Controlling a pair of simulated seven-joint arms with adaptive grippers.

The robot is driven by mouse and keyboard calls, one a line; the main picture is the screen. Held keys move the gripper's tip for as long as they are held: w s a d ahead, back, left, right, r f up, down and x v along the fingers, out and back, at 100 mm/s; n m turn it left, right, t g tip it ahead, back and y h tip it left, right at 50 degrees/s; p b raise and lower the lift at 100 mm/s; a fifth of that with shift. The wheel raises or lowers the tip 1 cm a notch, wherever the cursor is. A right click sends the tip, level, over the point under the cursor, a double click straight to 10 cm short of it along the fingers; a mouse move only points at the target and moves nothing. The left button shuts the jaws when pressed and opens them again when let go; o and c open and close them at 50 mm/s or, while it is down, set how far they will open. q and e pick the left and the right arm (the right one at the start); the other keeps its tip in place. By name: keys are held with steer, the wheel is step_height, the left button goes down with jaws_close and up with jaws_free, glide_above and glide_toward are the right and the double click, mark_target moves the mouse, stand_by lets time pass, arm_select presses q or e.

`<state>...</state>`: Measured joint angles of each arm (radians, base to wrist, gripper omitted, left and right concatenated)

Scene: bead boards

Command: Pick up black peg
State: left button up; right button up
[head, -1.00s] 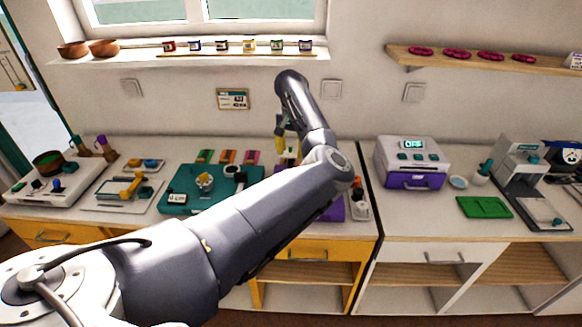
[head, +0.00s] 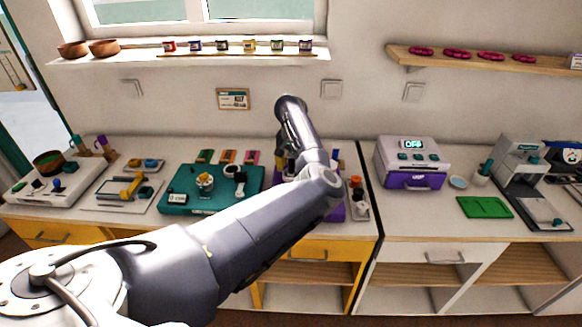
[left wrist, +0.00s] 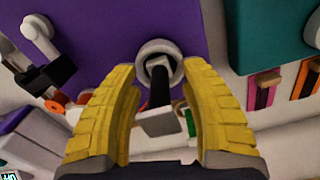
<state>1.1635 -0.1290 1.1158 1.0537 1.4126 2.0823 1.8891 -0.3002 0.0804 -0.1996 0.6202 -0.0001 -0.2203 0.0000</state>
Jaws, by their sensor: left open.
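The black peg (left wrist: 160,88) stands at a round pale holder (left wrist: 158,48) on the purple board (left wrist: 120,30) in the left wrist view. A pale square block shows at the peg's near end. My left gripper (left wrist: 160,72) is open, with its yellow fingers on either side of the peg and apart from it. In the head view my left gripper (head: 287,166) is low over the purple board (head: 336,212), and my arm hides most of the board and the peg. My right gripper is in neither view.
A white-handled black part (left wrist: 45,72) lies left of the fingers in the left wrist view. A teal board (head: 225,203) is to the left in the head view. A white and purple machine (head: 412,162) stands to the right.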

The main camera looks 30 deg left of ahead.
arm_select(q)
jaws_close()
stand_by(0.3)
stand_by(0.3)
